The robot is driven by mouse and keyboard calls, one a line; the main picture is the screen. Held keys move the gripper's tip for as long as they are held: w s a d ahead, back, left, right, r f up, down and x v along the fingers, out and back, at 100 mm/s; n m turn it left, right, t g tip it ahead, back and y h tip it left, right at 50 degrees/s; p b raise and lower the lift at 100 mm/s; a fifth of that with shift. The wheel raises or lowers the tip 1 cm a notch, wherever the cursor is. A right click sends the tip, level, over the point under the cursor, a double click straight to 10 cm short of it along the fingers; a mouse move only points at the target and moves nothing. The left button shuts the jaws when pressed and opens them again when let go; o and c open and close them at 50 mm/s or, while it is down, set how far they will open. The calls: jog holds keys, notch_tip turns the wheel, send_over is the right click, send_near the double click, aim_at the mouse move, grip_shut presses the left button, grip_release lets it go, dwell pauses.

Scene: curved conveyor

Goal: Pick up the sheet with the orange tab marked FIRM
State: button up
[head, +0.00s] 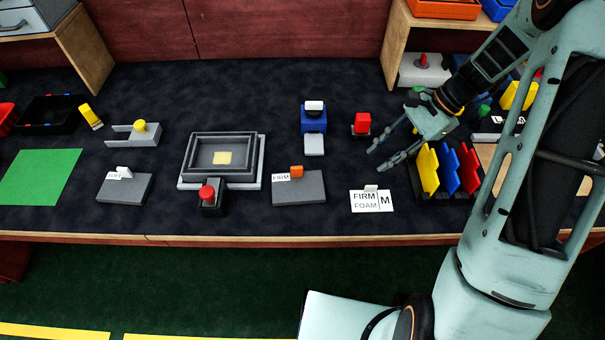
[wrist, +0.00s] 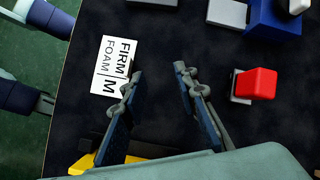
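The sheet body (head: 299,189) is dark grey.
A white FIRM FOAM M card (head: 371,202) lies right of the sheet. A red-topped block (head: 362,123) and a rack of yellow, blue and red pieces (head: 448,197) are near my gripper. A grey tray (head: 190,167) stands left. Another grey sheet (head: 124,188) has a white tab.

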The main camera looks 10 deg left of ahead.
aim_at(300, 167)
jog(key=a+y, duration=0.1)
jog(key=s+a+f+m+y, duration=0.1)
jog(key=a+f+m+g+b, duration=0.1)
jog(key=a, duration=0.1)
jog(key=shift+s+y, duration=0.3)
jog(key=shift+y, duration=0.1)
jog(key=a+y, duration=0.1)
jog(key=a+r+m+y+b, duration=0.1)
jog(key=a, duration=0.1)
jog(key=a+r+m+y, duration=0.1)
jog(key=shift+s+a+g+y, duration=0.25)
jog(key=shift+s+g+y, duration=0.05)
jog(key=shift+g+y, duration=0.1)
jog(key=x, duration=0.4)
jog(key=shift+s+a+r+b, duration=0.2)
jog(key=shift+a+b, duration=0.1)
jog(key=shift+a, duration=0.15)
jog(key=shift+r+b+x, duration=0.15)
jog(key=shift+r+x, duration=0.05)
jog(key=shift+x, duration=1.3)
jog(key=shift+r+b+x, duration=0.15)
jog(key=shift+r+x, duration=0.05)
jog(key=shift+x, duration=1.3)
jog(key=shift+s+a, duration=0.1)
jog(key=shift+c, duration=0.7)
grip_shut()
